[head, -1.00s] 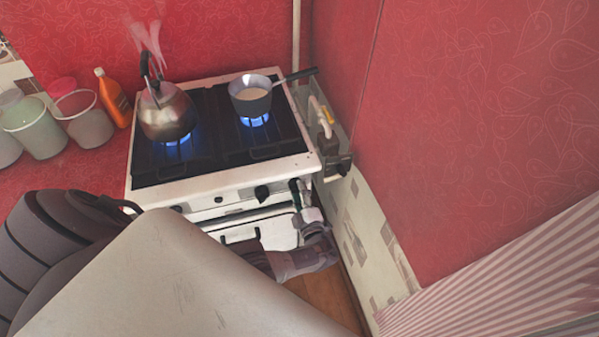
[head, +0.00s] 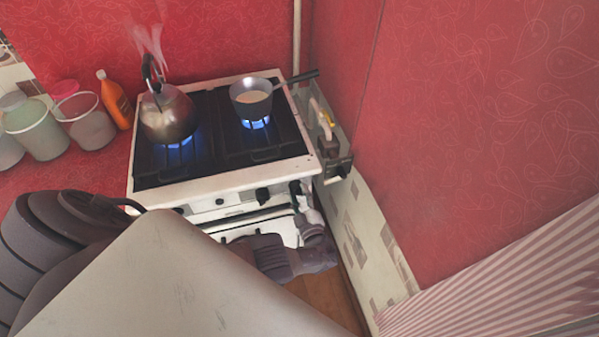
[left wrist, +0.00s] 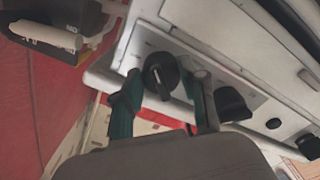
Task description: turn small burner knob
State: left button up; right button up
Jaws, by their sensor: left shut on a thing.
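The white stove (head: 230,181) has black knobs on its front panel. My left gripper (head: 298,190) is at the panel's right end, partly hidden by its own wrist. In the left wrist view, its two green fingers (left wrist: 163,98) stand on either side of a round black knob (left wrist: 160,73), shut on it. Other black knobs (left wrist: 232,103) sit along the panel beside it. In the head view another black knob (head: 263,195) shows just left of the gripper. Blue flames burn under the kettle and the saucepan. My right gripper is not in view.
A steaming kettle (head: 168,113) stands on the left burner. A saucepan (head: 251,100) with pale liquid stands on the right burner, its handle pointing right. An orange bottle (head: 114,101) and canisters (head: 85,122) stand left.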

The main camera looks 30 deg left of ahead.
pick_arm(q)
jog(key=o, duration=1.1)
